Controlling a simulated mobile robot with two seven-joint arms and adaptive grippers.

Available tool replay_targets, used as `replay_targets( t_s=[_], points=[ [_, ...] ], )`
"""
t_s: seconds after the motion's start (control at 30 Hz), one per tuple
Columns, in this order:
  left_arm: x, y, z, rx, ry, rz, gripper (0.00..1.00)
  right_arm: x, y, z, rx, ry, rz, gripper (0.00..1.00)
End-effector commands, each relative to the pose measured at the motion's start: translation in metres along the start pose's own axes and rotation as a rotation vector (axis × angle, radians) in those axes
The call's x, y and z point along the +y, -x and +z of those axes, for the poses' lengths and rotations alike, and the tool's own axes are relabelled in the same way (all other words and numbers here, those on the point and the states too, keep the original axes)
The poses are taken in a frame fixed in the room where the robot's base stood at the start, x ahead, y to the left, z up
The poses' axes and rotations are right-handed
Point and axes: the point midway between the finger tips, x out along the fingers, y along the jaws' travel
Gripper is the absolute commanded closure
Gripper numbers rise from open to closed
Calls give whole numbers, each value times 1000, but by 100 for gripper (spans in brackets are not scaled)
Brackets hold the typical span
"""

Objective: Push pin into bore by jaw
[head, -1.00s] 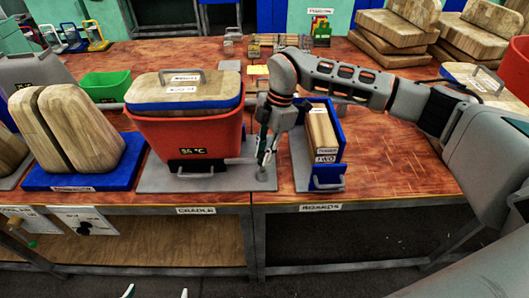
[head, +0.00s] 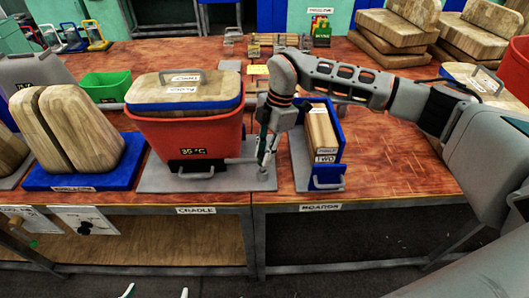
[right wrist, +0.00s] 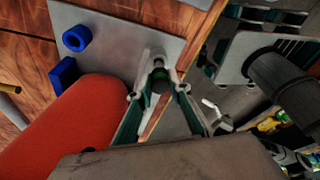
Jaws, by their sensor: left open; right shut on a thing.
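My right gripper (head: 265,163) points down at the right front corner of the grey plate (head: 155,180) under the red press tub (head: 185,140). In the right wrist view its fingertips (right wrist: 159,88) close around a small dark round piece (right wrist: 160,77), which seems to be the pin; its length is mostly hidden. A grey metal post or fitting (right wrist: 153,55) lies right beyond it on the plate. The bore cannot be made out, nor how deep the pin sits. My left gripper (head: 156,292) shows only two separated tips at the bottom edge, empty.
A blue holder with wooden boards (head: 320,135) stands close right of my right gripper. A blue cradle with wooden blocks (head: 80,140) is at left. A blue ring (right wrist: 77,38) is on the plate.

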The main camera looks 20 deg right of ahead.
Motion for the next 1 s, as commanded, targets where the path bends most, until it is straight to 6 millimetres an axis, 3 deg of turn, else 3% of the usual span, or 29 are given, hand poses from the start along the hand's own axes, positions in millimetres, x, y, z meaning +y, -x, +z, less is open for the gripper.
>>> replay_targets(
  t_s=[1.0],
  points=[
    [1, -6, 8, 0, 0, 0, 7, 0, -20, 5, 0, 0, 0, 100]
  ],
)
